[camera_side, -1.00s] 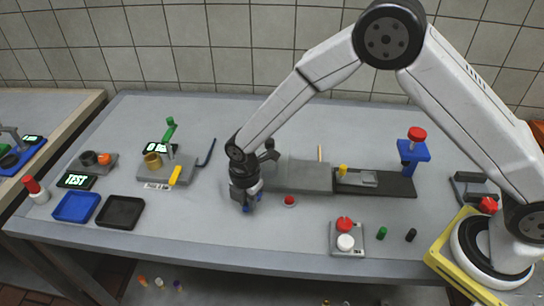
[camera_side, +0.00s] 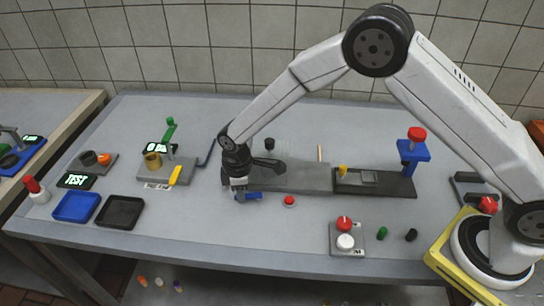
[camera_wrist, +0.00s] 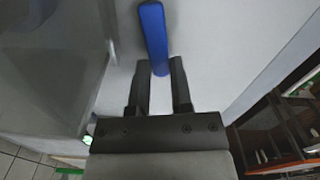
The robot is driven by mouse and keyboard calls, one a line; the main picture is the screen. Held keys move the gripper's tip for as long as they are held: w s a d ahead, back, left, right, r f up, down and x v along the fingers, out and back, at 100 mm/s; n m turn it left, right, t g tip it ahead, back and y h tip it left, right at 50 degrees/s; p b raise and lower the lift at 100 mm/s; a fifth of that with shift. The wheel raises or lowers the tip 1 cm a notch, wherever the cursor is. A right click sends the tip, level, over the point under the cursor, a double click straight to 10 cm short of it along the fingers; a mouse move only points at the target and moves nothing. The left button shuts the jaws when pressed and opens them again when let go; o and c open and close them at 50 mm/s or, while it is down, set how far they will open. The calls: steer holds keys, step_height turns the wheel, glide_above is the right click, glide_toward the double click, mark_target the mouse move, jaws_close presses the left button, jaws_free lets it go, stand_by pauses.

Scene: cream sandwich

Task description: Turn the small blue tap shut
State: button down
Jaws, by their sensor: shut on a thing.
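The small blue tap (camera_side: 254,196) shows as a short blue handle at the front left corner of a grey block (camera_side: 305,176). It points right, along the block's front side. My gripper (camera_side: 240,194) is low over the table at the handle's left end, pointing down. In the wrist view the blue handle (camera_wrist: 153,30) runs from the top edge to between my two dark fingertips (camera_wrist: 160,68). My gripper is shut on the handle's end. The tap's body and pivot are hidden.
A red button (camera_side: 289,200) sits just right of the handle. A black knob (camera_side: 269,144) stands behind the block. A grey stand with a yellow handle (camera_side: 175,175) and a black tray (camera_side: 120,212) are to the left.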

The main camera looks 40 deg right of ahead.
steer(key=shift+w+d+m, duration=0.15)
steer(key=shift+w+m, duration=0.05)
steer(key=shift+m, duration=0.3)
steer(key=c, duration=0.5)
jaws_free()
steer(key=shift+r, duration=3.9)
